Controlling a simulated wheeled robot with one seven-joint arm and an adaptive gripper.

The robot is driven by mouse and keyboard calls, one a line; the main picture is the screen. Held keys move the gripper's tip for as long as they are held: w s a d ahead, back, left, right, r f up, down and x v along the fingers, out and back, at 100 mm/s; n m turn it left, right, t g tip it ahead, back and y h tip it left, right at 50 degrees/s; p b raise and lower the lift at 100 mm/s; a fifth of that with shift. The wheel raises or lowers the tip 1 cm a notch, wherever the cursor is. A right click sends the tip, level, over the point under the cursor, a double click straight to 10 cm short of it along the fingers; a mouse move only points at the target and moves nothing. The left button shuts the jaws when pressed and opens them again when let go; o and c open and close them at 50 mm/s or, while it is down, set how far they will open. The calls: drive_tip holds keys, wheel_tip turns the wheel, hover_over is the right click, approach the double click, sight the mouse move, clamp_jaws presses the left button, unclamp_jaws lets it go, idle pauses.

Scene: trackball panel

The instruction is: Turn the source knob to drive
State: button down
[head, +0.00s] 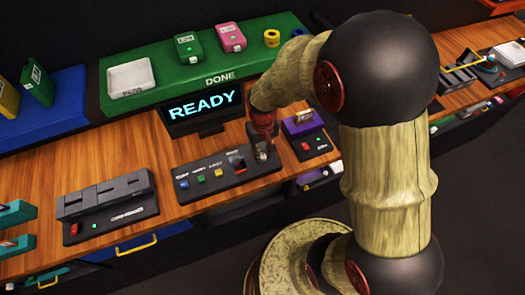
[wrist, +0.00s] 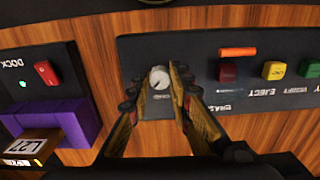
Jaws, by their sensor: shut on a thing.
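The source knob (wrist: 159,77) is a small pale round dial at one end of the dark control panel (wrist: 213,50). My gripper (wrist: 161,84) reaches over the panel, with one finger on each side of the knob, and is shut on it. The knob's position labels are too hidden or small to read. In the head view, my gripper (head: 262,148) is down at the right end of the panel (head: 205,190) and mostly hides the knob. A screen (head: 203,106) behind the panel reads READY.
Several coloured buttons, including a red one (wrist: 228,73), and an orange bar (wrist: 238,51) are on the panel beside the knob. A purple dock (wrist: 65,118) holding a labelled cartridge stands close on the other side. A green shelf (head: 190,62) lies behind.

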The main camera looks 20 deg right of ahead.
sight(262, 156)
drive_tip(key=shift+m+p, duration=0.3)
drive_tip(key=shift+m, duration=1)
drive_tip(key=c, duration=1.6)
unclamp_jaws()
drive_tip(key=shift+r, duration=0.1)
wheel_tip(262, 156, up, 12)
drive_tip(key=shift+f, duration=0.1)
